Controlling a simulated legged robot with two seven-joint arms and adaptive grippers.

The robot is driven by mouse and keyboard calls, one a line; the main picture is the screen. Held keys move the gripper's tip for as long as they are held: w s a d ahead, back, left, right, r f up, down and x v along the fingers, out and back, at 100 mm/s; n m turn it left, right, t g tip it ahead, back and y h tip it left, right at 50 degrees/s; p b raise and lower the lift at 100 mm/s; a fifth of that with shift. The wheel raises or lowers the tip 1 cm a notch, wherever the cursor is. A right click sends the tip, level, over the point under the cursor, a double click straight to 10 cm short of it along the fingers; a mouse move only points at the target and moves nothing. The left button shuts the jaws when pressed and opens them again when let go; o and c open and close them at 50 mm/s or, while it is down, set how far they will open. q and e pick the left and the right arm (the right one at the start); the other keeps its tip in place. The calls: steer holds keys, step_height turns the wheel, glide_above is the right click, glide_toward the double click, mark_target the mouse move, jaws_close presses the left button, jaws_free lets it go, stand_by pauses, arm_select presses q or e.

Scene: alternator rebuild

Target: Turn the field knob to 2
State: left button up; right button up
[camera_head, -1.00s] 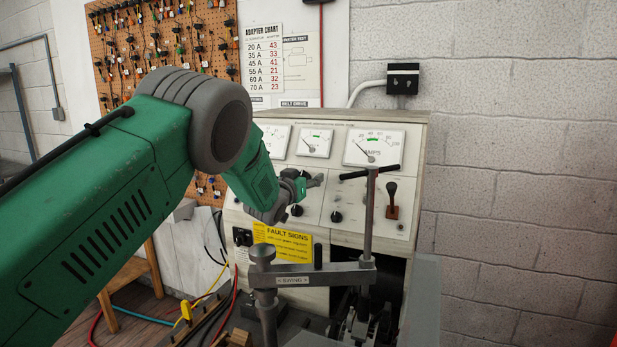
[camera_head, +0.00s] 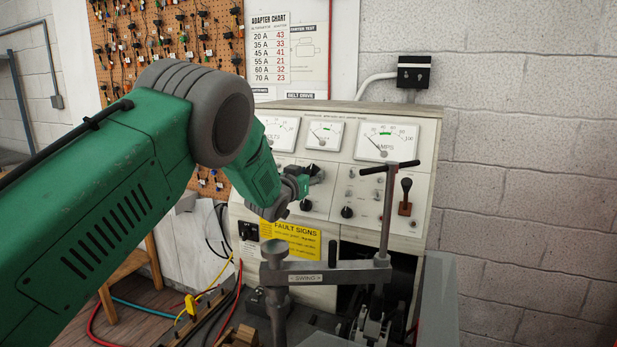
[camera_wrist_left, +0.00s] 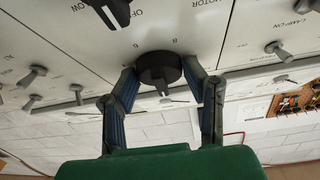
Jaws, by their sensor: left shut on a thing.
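The black round knob (camera_wrist_left: 158,70) with a pointer ridge sits on the pale test panel (camera_head: 325,172), in the left wrist view. The digits 6 and 8 show beside it; a 2 does not show. My left gripper (camera_wrist_left: 160,76) has a finger on each side of the knob and is shut on it. The ridge points toward the bottom of that view. In the head view my left gripper (camera_head: 309,179) is at the panel below the meters, and its forearm and wrist hide part of the panel. My right gripper is out of view.
A metal swing clamp (camera_head: 325,277) with a T-handle stands before the panel. Other knobs (camera_head: 346,212) and toggle switches (camera_wrist_left: 277,50) sit close by. A red-based lever (camera_head: 405,197) is at the panel's right. Cables and a yellow fault sign (camera_head: 291,240) are lower left.

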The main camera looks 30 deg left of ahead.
arm_select(q)
steer(key=shift+w+r+m+h, duration=0.1)
steer(key=shift+r+m+h, duration=0.3)
steer(key=shift+m, duration=0.4)
steer(key=shift+m+h+b, duration=0.3)
steer(key=shift+m, duration=0.3)
steer(key=shift+m+h, duration=0.3)
steer(key=shift+m, duration=0.3)
steer(key=m+h, duration=0.1)
steer(key=m+g+h, duration=0.1)
steer(key=m, duration=0.1)
steer(key=shift+a+r, duration=0.1)
steer(key=shift+a, duration=0.25)
steer(key=m+h+p, duration=0.1)
steer(key=m, duration=0.2)
steer(key=shift+d+g, duration=0.15)
steer(key=shift+g, duration=0.25)
steer(key=shift+m+g+h+p, duration=0.5)
steer(key=shift+m, duration=0.8)
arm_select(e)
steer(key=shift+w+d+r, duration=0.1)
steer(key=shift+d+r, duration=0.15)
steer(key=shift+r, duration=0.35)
